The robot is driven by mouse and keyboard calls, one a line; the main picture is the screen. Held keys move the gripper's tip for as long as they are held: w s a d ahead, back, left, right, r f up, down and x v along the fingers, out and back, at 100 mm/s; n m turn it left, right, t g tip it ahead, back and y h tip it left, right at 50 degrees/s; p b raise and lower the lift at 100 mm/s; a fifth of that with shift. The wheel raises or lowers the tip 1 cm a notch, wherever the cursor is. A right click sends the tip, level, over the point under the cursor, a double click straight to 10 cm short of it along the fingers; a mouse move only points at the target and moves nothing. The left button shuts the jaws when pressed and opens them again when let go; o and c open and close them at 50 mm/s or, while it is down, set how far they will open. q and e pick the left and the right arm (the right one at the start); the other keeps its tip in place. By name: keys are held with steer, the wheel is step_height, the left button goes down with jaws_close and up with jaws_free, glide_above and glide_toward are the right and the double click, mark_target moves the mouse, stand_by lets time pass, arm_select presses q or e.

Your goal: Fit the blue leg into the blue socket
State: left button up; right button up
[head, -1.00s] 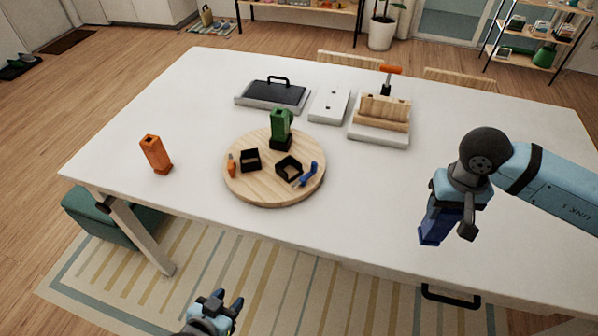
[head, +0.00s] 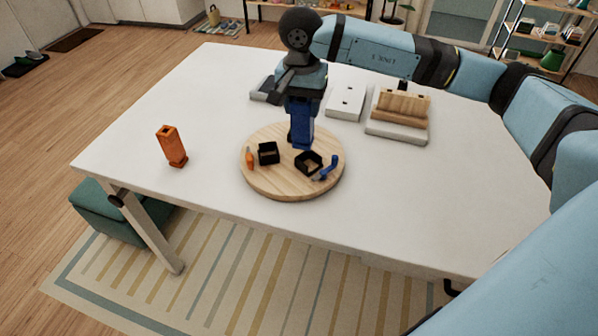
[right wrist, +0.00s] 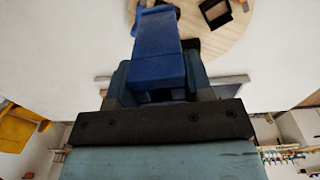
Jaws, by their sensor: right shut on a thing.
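The blue leg (head: 302,130) is held upright by my right gripper (head: 304,104), its lower end down. In the head view it overlaps the back of the round wooden board (head: 262,183); its height above the board is unclear. The blue socket, a black open square (head: 310,162) beside a blue piece (head: 328,168), is at the board's front right, apart from the leg. My left gripper is out of view.
An orange leg (head: 172,146) stands on the table left of the board. A second black socket (head: 268,153) sits near an orange piece (head: 250,158). A white plate (head: 346,103) and wooden rack (head: 402,107) stand behind. The green leg is hidden.

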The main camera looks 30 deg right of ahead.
steer(key=w+d+r+m+b, duration=0.1)
steer(key=w+d+r+m, duration=0.25)
steer(key=r+m, duration=0.25)
step_height(320, 180, down, 19)
steer(key=d+p, duration=0.1)
steer(key=p, duration=0.2)
steer(key=shift+f, duration=0.15)
steer(key=shift+f, duration=0.1)
steer(key=shift+f+b, duration=0.15)
steer(key=shift+b, duration=0.2)
steer(key=o, duration=1.1)
steer(key=shift+c, duration=0.2)
steer(key=shift+r, duration=0.25)
